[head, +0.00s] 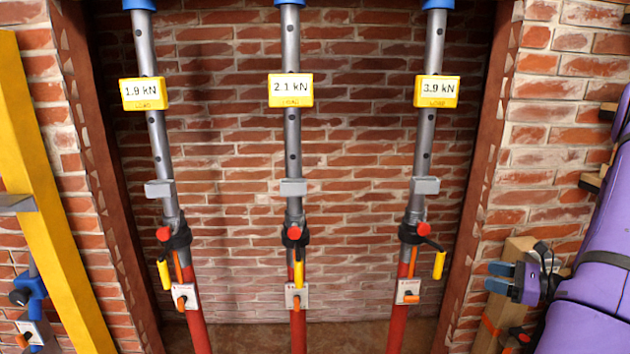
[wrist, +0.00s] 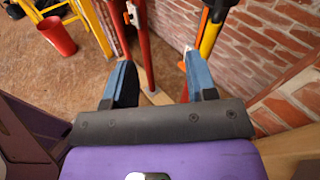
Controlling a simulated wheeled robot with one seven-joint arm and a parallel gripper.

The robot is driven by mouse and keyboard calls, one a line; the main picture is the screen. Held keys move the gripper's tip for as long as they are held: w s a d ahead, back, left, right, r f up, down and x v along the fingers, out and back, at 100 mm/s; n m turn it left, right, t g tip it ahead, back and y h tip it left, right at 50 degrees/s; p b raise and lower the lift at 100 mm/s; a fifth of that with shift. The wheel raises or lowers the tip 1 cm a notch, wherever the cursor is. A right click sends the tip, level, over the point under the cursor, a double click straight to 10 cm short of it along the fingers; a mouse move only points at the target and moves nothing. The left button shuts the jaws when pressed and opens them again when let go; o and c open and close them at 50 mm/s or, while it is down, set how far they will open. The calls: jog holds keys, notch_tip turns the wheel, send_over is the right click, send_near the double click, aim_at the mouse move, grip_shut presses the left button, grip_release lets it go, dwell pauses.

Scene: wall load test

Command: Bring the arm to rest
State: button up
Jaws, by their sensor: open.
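My gripper (head: 502,279) shows at the right edge of the head view, with its blue-tipped fingers pointing left. My purple arm rises beside it along the right edge. In the wrist view my gripper (wrist: 160,85) has its two blue and black fingers well apart, with nothing held between them. A red post (wrist: 140,50) stands beyond the gap between the fingers; I cannot tell how far off it is.
Three props, the left (head: 145,45), middle (head: 291,50) and right (head: 434,45), stand in a brick recess with yellow load displays. A wooden post (head: 505,310) stands near my gripper. A red bucket (wrist: 57,36) is on the floor.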

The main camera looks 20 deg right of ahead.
jog(key=w+a+r+n+g, duration=0.1)
jog(key=a+r+n+g, duration=0.6)
jog(key=a, duration=0.4)
jog(key=w+a+r+n+g, duration=0.2)
jog(key=a+r+n+g, duration=0.2)
jog(key=a+r+n, duration=0.45)
jog(key=s+a+r+n+t+h, duration=0.2)
jog(key=s+a+r+n+h, duration=0.7)
jog(key=s+a+r+n, duration=0.3)
jog(key=shift+s+a+r, duration=0.6)
jog(key=shift+s+a, duration=0.3)
jog(key=shift+a, duration=0.65)
dwell(0.5)
